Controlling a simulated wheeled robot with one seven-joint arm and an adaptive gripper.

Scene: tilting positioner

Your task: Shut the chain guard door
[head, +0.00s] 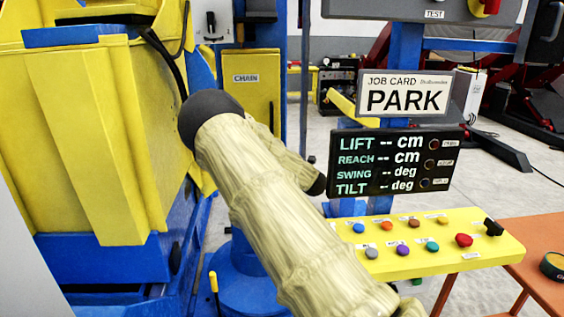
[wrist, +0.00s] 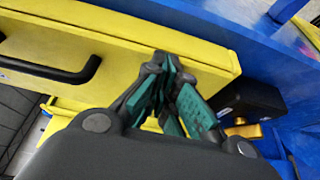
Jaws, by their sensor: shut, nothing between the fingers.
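The yellow chain guard door (head: 246,88), labelled CHAIN, is on the blue column in the head view, left of centre. My arm covers its lower part, and I cannot tell from this view how far it stands open. In the wrist view, a long yellow panel (wrist: 130,42) with a black bar handle (wrist: 60,70) crosses the upper part; it looks like this door, but its label is not visible. My gripper (wrist: 166,66) is shut and empty, its fingertips at or close to the panel's lower edge. Contact is unclear. The head view does not show the fingers.
A large yellow and blue machine body (head: 100,130) fills the left of the head view. A display (head: 395,163) and a yellow button panel (head: 430,240) stand at the right. In the wrist view, a black box (wrist: 250,100) sits close right of the fingers, beside blue structure.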

